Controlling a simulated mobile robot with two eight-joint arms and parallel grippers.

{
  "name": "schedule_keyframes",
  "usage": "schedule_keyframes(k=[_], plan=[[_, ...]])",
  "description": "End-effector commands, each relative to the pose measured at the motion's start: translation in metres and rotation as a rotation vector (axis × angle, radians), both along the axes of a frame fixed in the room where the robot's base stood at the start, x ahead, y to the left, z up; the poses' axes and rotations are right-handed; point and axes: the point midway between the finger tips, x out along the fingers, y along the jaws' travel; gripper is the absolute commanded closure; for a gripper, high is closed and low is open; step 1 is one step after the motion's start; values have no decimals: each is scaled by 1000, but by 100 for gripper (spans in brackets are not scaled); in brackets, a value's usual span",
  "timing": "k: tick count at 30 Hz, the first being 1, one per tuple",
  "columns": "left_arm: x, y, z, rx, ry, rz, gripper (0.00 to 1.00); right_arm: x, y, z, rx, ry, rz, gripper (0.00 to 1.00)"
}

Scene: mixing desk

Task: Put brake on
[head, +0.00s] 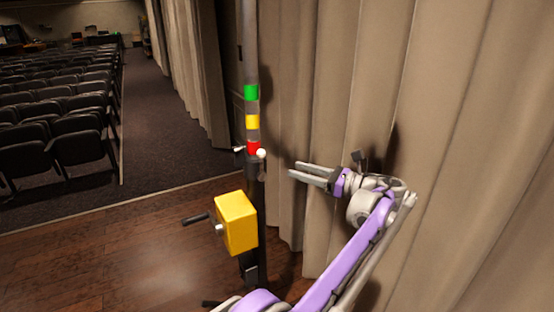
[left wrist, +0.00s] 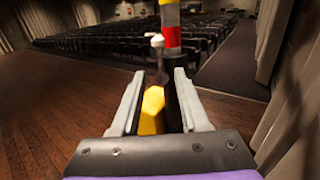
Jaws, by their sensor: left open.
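A dark upright pole (head: 250,55) carries a green, a yellow and a red band. Just below the red band is a small lever with a pale round knob (head: 261,153), which I take for the brake. In the left wrist view the knob (left wrist: 157,38) stands ahead of and above the fingertips, beside the pole. My left gripper (head: 294,170) is open and empty, to the right of the pole, with its fingers pointing at it. A gap shows between fingers and knob in the head view. My right gripper is not in view.
A yellow box (head: 236,223) with a black crank handle (head: 195,219) is fixed low on the pole. Beige curtains (head: 350,80) hang close behind my left arm. Wooden floor (head: 130,260) is free at left, with rows of dark seats (head: 60,120) beyond.

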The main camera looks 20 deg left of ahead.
Motion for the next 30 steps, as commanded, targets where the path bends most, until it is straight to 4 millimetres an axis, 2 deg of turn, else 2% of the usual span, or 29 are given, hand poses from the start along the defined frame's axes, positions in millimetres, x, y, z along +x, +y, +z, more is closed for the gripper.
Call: schedule_keyframes(k=[5,12,18,30], plan=[[3,25,1,0,0,4,55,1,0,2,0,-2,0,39],[9,72,1,-1,-2,4,55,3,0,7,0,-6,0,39],[13,97,0,-2,-2,2,55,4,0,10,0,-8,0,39],[14,105,0,-2,-2,0,55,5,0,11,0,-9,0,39]])
